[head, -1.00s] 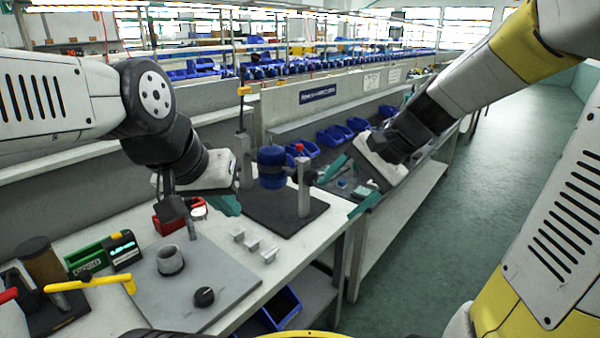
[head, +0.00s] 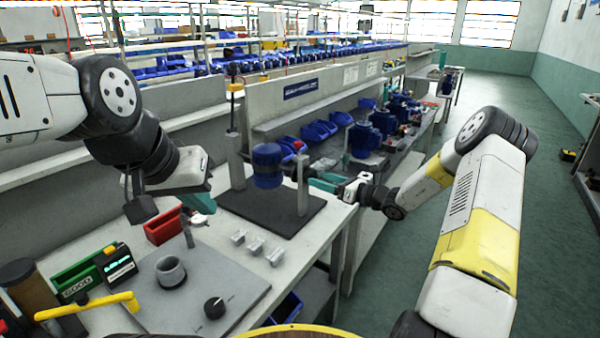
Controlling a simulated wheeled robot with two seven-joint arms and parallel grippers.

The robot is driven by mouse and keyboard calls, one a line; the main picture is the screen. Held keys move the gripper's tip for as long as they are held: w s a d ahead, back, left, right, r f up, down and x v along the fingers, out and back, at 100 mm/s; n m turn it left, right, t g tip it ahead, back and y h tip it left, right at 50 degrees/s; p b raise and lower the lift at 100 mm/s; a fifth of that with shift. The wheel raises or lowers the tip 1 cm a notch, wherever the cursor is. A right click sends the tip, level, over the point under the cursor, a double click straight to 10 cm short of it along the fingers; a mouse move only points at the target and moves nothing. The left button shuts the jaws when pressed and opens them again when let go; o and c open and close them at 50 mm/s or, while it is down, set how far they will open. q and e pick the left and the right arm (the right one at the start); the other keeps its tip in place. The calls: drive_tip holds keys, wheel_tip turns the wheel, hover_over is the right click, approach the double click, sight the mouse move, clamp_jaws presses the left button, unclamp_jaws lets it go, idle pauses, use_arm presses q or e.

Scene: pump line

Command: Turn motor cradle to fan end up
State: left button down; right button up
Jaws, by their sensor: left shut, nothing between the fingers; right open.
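The motor cradle has a blue motor (head: 267,165) hung between two grey posts on a dark base plate (head: 262,213). The motor's axis looks roughly vertical; I cannot tell which end is the fan end. A red knob (head: 299,146) tops the right post (head: 303,188). My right gripper (head: 322,182) is open, its teal fingers pointing left just right of that post. I cannot tell whether they touch anything. My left gripper (head: 203,204) is shut and empty, left of the cradle, above the bench near a red bin.
The red bin (head: 165,226) and a green bin (head: 76,277) stand on the bench. A grey plate (head: 195,275) carries a ring and a black knob. Several small metal blocks (head: 256,246) lie before the cradle. Blue motors (head: 364,139) stand on the bench behind.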

drive_tip(key=x, duration=0.7)
clamp_jaws()
